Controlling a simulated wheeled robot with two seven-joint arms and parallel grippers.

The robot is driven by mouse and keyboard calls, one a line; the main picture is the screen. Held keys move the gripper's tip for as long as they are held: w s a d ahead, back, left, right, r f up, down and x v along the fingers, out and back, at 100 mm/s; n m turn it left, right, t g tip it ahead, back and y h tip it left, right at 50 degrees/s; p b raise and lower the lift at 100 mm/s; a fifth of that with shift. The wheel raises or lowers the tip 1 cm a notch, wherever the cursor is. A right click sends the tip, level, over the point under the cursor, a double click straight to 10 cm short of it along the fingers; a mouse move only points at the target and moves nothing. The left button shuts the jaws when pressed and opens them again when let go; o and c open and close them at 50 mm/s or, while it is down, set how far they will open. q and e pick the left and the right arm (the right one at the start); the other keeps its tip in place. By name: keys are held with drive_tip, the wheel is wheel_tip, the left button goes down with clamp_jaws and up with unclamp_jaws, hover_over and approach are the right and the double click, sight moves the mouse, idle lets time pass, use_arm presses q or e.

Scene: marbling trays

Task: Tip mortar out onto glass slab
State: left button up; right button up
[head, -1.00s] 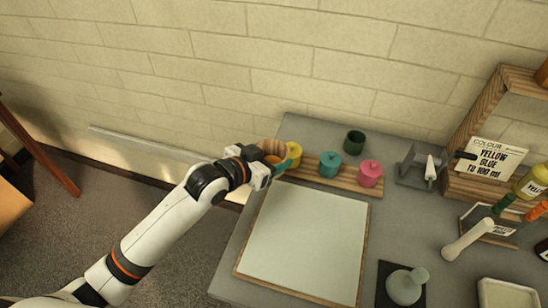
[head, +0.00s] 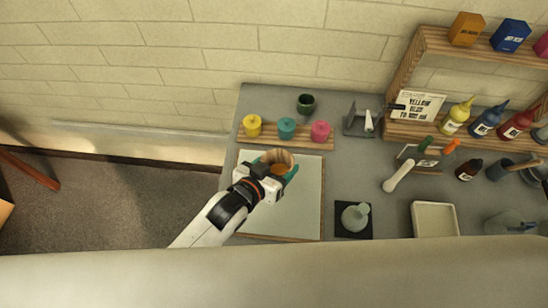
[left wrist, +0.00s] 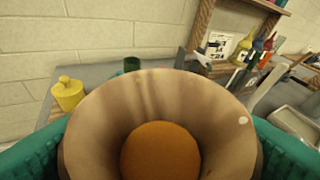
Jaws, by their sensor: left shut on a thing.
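The mortar (head: 277,157) is a tan, brown-streaked bowl. In the left wrist view the mortar (left wrist: 135,95) fills the lower middle, its mouth towards the camera, with orange material (left wrist: 160,152) at the bottom. My left gripper (head: 279,168), with teal fingers, is shut on it, one finger on each side. The gripper holds the mortar over the far part of the glass slab (head: 300,215), a pale sheet with a wooden edge. The slab's visible surface is bare. The height of the mortar above the slab is hard to tell. My right gripper is not in view.
A wooden strip (head: 300,143) behind the slab carries yellow (head: 252,125), teal (head: 286,128) and pink (head: 320,131) lidded pots. A dark green cup (head: 305,104) stands behind. A pestle-like white tool (head: 398,177), a glass muller (head: 355,216) and a tray (head: 435,205) are at right.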

sight(273, 170)
use_arm(q)
drive_tip(key=f+n+g+b, duration=0.1)
drive_tip(key=b, duration=0.1)
drive_tip(key=f+n+g+h+b, duration=0.1)
drive_tip(key=b, duration=0.1)
drive_tip(key=w+f+n+g+h+b, duration=0.1)
drive_tip(key=n, duration=0.1)
drive_tip(key=shift+a+f+b, duration=0.4)
drive_tip(key=f+n+g+h+b, duration=0.1)
drive_tip(key=b, duration=0.2)
drive_tip(key=n+g+h+b, duration=0.1)
drive_tip(key=n+b, duration=0.1)
drive_tip(key=b, duration=0.1)
drive_tip(key=s+d+f+n+g+h+b, duration=0.1)
drive_tip(key=n+b, duration=0.1)
drive_tip(key=b, duration=0.1)
drive_tip(key=shift+f+g, duration=0.3)
drive_tip(key=n+h, duration=0.1)
drive_tip(key=n+h+b, duration=0.1)
drive_tip(key=s+n+g, duration=0.1)
drive_tip(key=shift+s+d+f+h, duration=0.1)
drive_tip(key=shift+d+f+h, duration=0.15)
drive_tip(key=shift+d+h, duration=0.15)
drive_tip(key=shift+a, duration=0.1)
